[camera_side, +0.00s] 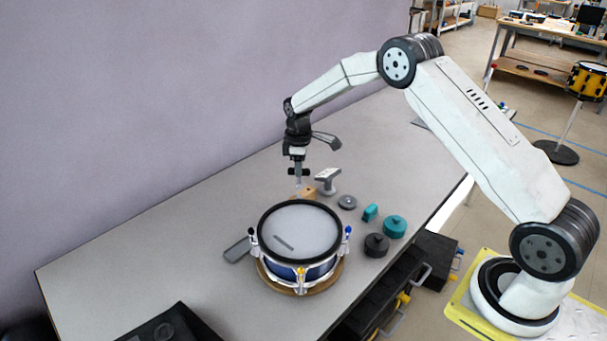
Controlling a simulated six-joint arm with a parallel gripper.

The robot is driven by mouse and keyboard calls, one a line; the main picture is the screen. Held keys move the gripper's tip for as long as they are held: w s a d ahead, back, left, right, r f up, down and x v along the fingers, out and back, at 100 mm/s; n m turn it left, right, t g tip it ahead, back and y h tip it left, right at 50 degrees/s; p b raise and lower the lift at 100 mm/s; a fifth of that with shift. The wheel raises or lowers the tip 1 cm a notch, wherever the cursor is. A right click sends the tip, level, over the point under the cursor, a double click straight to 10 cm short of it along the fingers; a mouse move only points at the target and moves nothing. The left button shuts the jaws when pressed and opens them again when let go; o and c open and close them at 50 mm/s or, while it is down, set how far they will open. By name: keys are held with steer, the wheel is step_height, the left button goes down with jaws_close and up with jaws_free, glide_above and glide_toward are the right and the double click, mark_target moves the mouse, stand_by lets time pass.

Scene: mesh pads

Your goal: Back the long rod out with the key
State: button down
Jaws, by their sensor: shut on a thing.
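My gripper (298,179) points down just behind the drum, over a small tan wooden block (304,193). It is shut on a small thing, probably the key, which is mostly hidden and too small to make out. I cannot tell if it touches the block. The drum (300,230) has a pale mesh head, a black hoop and a blue shell, and stands on a round wooden base. Rods stand around its rim: one with a blue top (348,231) at right, one with a yellow top (301,273) in front, another (252,235) at left. I cannot tell which is the long rod.
A grey T-shaped stand (327,181) is right of my gripper. A grey disc (347,202), a teal block (370,212), a teal knob (395,226) and a dark knob (376,245) lie right of the drum. A grey slab (237,251) lies left.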

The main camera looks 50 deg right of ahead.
steer(key=shift+f, duration=1.65)
steer(key=shift+f, duration=0.15)
steer(key=c, duration=1.3)
jaws_free()
jaws_close()
steer(key=n, duration=1.2)
steer(key=shift+n, duration=0.4)
